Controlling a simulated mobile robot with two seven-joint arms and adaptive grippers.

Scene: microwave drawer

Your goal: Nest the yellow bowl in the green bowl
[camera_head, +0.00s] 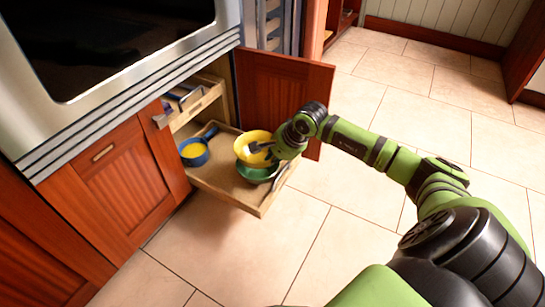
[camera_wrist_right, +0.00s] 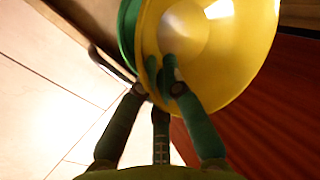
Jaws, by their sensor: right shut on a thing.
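The yellow bowl (camera_head: 250,139) is over the green bowl (camera_head: 253,173) in the head view. The green bowl is on the pulled-out drawer, and its rim shows below the yellow one. My right gripper (camera_head: 262,148) is shut on the near right rim of the yellow bowl. In the right wrist view the yellow bowl (camera_wrist_right: 235,60) fills the upper middle, with the fingers of my right gripper (camera_wrist_right: 162,75) at its wall. A strip of the green bowl (camera_wrist_right: 127,35) shows beside it. Whether the two bowls touch is unclear. My left gripper is out of view.
A blue pan (camera_head: 194,152) with yellow inside stands left of the bowls on the drawer (camera_head: 227,189). A smaller drawer (camera_head: 196,103) sits above it. An open wooden door (camera_head: 283,92) stands behind the bowls. The tiled floor in front is clear.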

